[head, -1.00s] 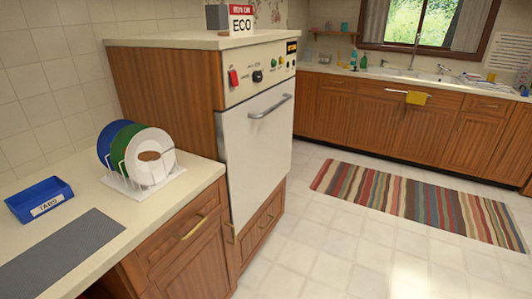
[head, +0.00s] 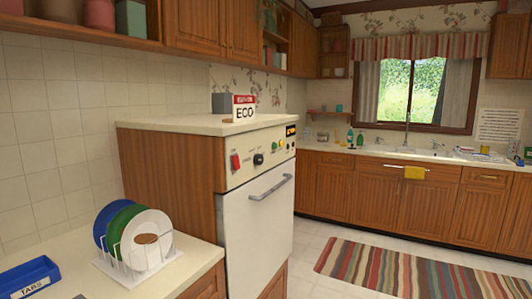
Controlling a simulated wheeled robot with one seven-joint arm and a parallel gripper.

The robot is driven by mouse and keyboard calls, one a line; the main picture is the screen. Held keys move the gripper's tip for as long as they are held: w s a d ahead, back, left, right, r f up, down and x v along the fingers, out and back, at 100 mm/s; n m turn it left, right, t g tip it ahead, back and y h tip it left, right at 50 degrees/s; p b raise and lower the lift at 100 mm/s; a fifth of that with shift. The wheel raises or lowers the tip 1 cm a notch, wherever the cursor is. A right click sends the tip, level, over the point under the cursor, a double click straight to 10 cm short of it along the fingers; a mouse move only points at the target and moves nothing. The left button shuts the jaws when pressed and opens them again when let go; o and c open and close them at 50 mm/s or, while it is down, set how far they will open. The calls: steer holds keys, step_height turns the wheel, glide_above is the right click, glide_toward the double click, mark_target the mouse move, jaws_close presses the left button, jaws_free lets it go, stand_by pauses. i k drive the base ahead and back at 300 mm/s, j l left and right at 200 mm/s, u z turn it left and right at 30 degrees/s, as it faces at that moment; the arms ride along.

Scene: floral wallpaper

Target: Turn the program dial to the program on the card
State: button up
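The card (head: 244,109) stands on top of the dishwasher cabinet and reads "ECO" under a red band. The dishwasher (head: 256,222) has a white door with a metal bar handle, and the door is shut. Its cream control panel carries a black program dial (head: 258,159), with a red switch (head: 235,162) to its left and green and yellow buttons to its right. A small dark display (head: 291,130) sits at the panel's upper right. The dial's labels and pointer are too small to read. My gripper is not in view.
A rack of plates (head: 146,251) and a blue tray marked "TABS" (head: 30,280) are on the left counter (head: 192,262). A striped rug (head: 400,280) lies on the floor at right. The sink counter (head: 350,150) runs along the back.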

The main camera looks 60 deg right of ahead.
mark_target(258, 158)
steer(key=z, duration=1)
